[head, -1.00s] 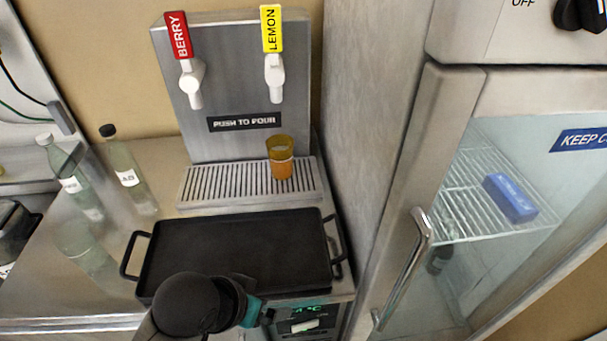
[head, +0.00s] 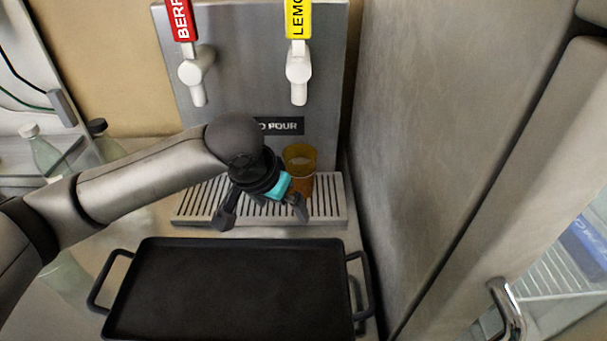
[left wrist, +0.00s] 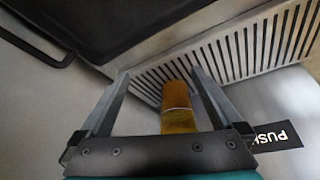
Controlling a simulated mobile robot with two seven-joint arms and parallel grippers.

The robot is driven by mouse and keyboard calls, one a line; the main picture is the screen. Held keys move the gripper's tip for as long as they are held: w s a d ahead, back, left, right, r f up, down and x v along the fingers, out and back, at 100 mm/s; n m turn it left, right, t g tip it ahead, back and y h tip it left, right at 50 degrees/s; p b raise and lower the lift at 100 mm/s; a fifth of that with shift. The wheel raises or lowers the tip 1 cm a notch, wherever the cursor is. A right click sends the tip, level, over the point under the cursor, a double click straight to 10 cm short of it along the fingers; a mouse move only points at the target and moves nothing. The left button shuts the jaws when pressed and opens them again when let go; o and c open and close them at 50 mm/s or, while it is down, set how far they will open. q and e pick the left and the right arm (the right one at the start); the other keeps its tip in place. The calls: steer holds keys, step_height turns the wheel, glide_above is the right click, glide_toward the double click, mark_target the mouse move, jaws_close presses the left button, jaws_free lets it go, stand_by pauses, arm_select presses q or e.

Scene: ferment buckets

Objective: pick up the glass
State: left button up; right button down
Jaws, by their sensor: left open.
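An amber glass (head: 299,160) stands upright on the slotted drip tray (head: 335,210), below the yellow LEMON tap (head: 298,70). My left gripper (head: 262,212) is open over the drip tray, just left of and in front of the glass, and partly covers its lower part. In the left wrist view the glass (left wrist: 176,106) shows beyond the gripper's palm, between the two spread fingers of the gripper (left wrist: 158,88). My right gripper is not in view.
A black griddle pan (head: 230,290) with side handles lies in front of the drip tray. A red BERRY tap (head: 196,72) hangs to the left. Bottles (head: 42,152) stand at the far left. A steel cabinet wall (head: 440,130) rises close on the right.

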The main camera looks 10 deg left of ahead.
mark_target(295, 166)
arm_select(q)
steer(key=shift+n, duration=0.3)
steer(key=shift+w+d+r+b, duration=0.1)
steer(key=shift+w+b, duration=0.2)
steer(key=shift+w, duration=1.5)
steer(key=shift+w+d+r+b, duration=0.1)
steer(key=shift+w+b, duration=0.15)
steer(key=shift+w, duration=1.55)
steer(key=shift+w+d+r+b, duration=0.1)
steer(key=shift+w+b, duration=0.2)
steer(key=shift+w, duration=1.5)
steer(key=w, duration=0.2)
steer(key=shift+w+d+f, duration=0.1)
steer(key=shift+w+d, duration=0.15)
steer(key=shift+w, duration=0.05)
steer(key=shift+w+f+b, duration=0.15)
steer(key=shift+f+b, duration=0.3)
steer(key=shift+f, duration=0.3)
steer(key=shift+w+f, duration=0.25)
steer(key=shift+f, duration=0.3)
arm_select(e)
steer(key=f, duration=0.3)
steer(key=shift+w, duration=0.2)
arm_select(q)
steer(key=shift+c, duration=0.2)
steer(key=shift+r, duration=0.1)
steer(key=c, duration=1.5)
